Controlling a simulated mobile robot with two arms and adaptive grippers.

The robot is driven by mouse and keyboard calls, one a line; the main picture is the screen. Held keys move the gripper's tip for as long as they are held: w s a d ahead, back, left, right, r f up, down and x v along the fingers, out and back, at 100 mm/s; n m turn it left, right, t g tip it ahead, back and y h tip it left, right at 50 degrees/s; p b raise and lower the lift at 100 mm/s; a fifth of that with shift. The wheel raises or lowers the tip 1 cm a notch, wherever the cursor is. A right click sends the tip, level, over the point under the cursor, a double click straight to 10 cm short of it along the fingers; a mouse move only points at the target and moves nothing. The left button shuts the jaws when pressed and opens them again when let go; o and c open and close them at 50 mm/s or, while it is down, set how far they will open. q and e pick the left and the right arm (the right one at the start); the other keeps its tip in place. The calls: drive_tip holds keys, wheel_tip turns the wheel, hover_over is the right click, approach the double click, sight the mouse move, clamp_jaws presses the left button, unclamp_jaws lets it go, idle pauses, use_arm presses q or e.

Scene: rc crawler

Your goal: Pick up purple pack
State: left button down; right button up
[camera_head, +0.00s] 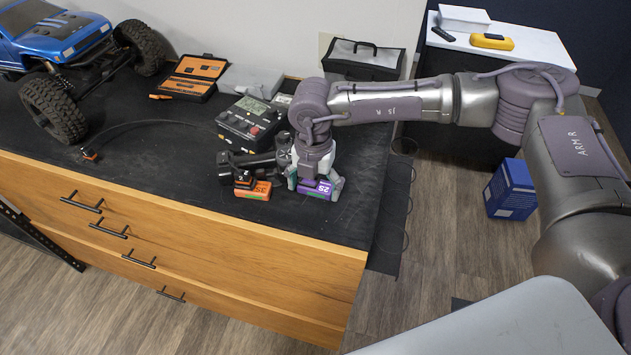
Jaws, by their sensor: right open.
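The purple pack (315,189) lies on the black mat (195,190) near the right front part of the wooden cabinet's top. My right gripper (315,184) points down over it, with a grey finger at each side of the pack. The fingers are open, and I cannot tell whether they touch the pack. The gripper's body hides the pack's far part. My left gripper is not in view.
An orange pack (254,190) lies just left of the purple one, with dark items (248,163) behind. A charger (251,122) with a black cable stands further back. A blue truck (60,45) and an open tool case (192,77) are at left. The front left mat is clear.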

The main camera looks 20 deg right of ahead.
drive_tip(key=c, duration=0.8)
drive_tip(key=shift+r, duration=0.15)
drive_tip(key=shift+c, duration=0.2)
